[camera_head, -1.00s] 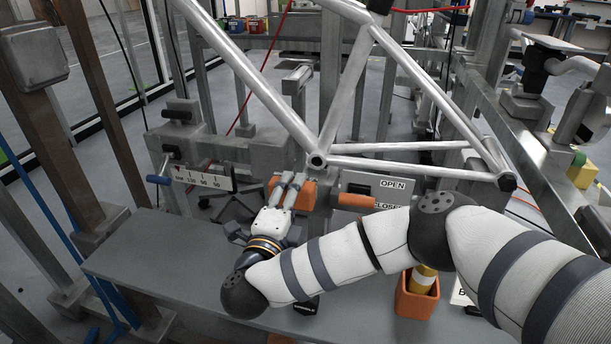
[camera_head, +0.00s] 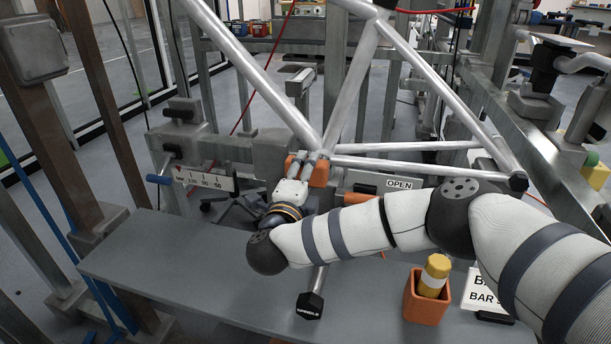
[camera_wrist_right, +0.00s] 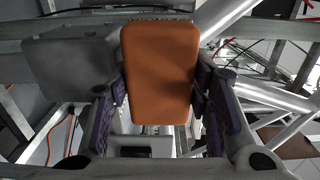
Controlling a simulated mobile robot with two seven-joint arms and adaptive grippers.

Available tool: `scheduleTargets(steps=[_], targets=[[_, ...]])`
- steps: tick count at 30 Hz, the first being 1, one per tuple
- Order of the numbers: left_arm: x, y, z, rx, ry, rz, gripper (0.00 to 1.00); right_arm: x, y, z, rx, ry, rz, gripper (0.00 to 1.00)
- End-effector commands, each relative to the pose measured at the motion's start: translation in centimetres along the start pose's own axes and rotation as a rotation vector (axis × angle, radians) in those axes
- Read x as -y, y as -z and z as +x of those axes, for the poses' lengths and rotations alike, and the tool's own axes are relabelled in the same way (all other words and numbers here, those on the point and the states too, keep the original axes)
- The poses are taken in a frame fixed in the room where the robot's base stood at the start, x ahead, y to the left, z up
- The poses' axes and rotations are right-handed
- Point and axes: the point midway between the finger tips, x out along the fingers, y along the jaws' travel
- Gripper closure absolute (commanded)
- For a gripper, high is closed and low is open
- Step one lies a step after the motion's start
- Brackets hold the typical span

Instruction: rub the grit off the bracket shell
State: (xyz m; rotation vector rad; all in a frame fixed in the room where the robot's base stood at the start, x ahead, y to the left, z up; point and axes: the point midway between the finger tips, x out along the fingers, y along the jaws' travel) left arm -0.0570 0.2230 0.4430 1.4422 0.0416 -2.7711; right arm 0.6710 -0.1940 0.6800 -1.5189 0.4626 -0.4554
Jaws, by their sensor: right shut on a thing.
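A bare metal bicycle frame (camera_head: 270,95) is held above the bench, and its tubes meet at the bracket shell (camera_head: 322,151). My right gripper (camera_head: 303,170) is at the bracket shell, shut on an orange pad (camera_head: 319,175). In the right wrist view the orange pad (camera_wrist_right: 160,75) sits between both fingers and hides what is behind it. The pad is right at the shell's lower side, but I cannot tell whether it touches. No grit can be made out. My left gripper is out of view.
The grey bench (camera_head: 180,265) is mostly clear on the left. On it are a hex-ended bar (camera_head: 310,304), an orange cup (camera_head: 425,308) holding a yellow bottle (camera_head: 435,268), and a sign (camera_head: 488,291). A force scale (camera_head: 205,181) and OPEN sign (camera_head: 399,184) flank my right gripper.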

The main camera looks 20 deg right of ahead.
Motion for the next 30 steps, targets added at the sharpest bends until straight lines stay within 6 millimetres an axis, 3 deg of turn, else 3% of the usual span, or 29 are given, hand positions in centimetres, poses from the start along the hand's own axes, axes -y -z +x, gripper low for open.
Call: scheduleTargets(steps=[30], targets=[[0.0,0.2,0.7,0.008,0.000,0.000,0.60,0.0,0.0,1.5,-0.001,0.001,0.000,0.77]])
